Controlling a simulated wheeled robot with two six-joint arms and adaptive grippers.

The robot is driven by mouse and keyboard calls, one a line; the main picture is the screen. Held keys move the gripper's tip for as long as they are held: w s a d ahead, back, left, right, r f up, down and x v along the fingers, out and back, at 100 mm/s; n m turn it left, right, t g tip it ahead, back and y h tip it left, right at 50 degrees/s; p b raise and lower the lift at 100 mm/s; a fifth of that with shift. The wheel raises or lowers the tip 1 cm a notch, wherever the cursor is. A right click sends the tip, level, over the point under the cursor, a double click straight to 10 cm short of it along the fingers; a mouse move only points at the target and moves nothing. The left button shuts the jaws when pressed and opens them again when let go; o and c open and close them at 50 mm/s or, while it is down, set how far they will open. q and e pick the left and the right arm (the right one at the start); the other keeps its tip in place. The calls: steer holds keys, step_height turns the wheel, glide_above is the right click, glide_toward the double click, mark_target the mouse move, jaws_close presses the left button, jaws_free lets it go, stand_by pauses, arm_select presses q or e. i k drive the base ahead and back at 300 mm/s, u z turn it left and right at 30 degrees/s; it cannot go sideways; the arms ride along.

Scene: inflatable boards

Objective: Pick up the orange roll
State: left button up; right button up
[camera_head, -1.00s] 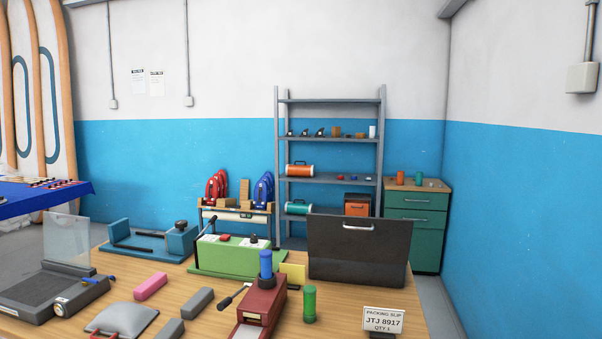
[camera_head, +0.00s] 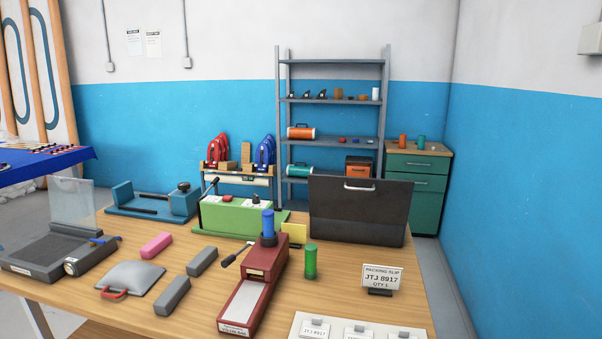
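An orange roll (camera_head: 301,132) with a dark carry handle lies on its side on a middle shelf of the grey rack (camera_head: 388,110), at the back of the room. A smaller upright orange cylinder (camera_head: 402,141) stands on top of the green drawer cabinet (camera_head: 415,192), right of the rack. I cannot tell whether it is also a roll. Neither of my grippers is in view.
A wooden workbench (camera_head: 205,239) fills the foreground. It carries a dark open case (camera_head: 360,220), a red machine (camera_head: 255,285), a green machine (camera_head: 235,217), a green cylinder (camera_head: 310,262) and grey blocks. A teal roll (camera_head: 299,171) lies below the orange roll.

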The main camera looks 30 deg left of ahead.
mark_target(307, 133)
steer(key=u, duration=3.2)
steer(key=i, duration=5.8)
steer(key=z, duration=2.6)
steer(key=i, duration=0.3)
steer(key=z, duration=0.15)
